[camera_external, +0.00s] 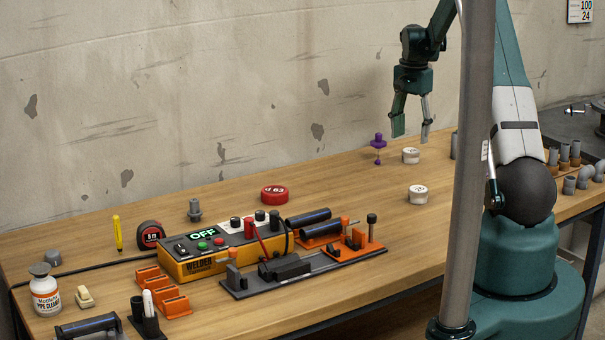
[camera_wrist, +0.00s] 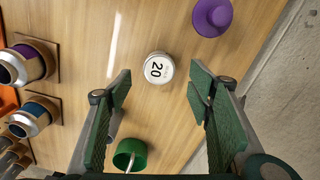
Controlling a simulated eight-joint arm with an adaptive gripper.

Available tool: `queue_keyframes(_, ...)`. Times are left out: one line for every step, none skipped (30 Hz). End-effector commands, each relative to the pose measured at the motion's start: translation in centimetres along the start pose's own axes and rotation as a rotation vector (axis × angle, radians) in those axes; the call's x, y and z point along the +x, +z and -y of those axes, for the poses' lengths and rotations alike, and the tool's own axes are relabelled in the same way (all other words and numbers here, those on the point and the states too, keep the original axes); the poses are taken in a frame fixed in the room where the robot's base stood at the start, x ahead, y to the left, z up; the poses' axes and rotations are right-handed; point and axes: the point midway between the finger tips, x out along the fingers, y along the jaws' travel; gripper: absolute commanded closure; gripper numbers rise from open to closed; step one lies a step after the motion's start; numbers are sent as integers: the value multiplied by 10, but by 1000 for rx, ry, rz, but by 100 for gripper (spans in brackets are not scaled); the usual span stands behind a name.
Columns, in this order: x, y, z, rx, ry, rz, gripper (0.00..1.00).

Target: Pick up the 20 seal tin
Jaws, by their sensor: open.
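The 20 seal tin (camera_wrist: 158,68) is a small white round tin with a black "20" on its lid. In the wrist view it sits upright on the wooden bench, in line with the gap between my fingers. In the external view a white tin (camera_external: 411,157) beside the purple piece appears to be the same one; its label is too small to read there. My gripper (camera_external: 411,133) is open and empty, pointing down above this tin and apart from it. In the wrist view its green fingers (camera_wrist: 159,88) stand on either side of the tin.
A purple piece (camera_external: 378,148) stands close to the tin. A second white tin (camera_external: 418,195) sits nearer the front. A green cup-like thing (camera_wrist: 129,154) and pipe fittings (camera_wrist: 28,62) show in the wrist view. A grey pole (camera_external: 468,170) crosses the external view.

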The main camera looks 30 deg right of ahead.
Motion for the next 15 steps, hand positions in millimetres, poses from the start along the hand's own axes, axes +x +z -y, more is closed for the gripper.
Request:
queue_keyframes(5, 0, 0, 0, 0, 0, 49)
queue_keyframes(7, 0, 0, 0, 0, 0, 49)
queue_keyframes(9, 0, 0, 0, 0, 0, 49)
queue_keyframes(10, 0, 0, 0, 0, 0, 49)
queue_keyframes(11, 0, 0, 0, 0, 0, 49)
queue_keyframes(12, 0, 0, 0, 0, 0, 49)
queue_keyframes(12, 0, 0, 0, 0, 0, 49)
queue_keyframes(12, 0, 0, 0, 0, 0, 49)
queue_keyframes(12, 0, 0, 0, 0, 0, 49)
queue_keyframes(12, 0, 0, 0, 0, 0, 49)
queue_keyframes(12, 0, 0, 0, 0, 0, 49)
queue_keyframes(12, 0, 0, 0, 0, 0, 49)
queue_keyframes(12, 0, 0, 0, 0, 0, 49)
queue_keyframes(12, 0, 0, 0, 0, 0, 49)
queue_keyframes(13, 0, 0, 0, 0, 0, 49)
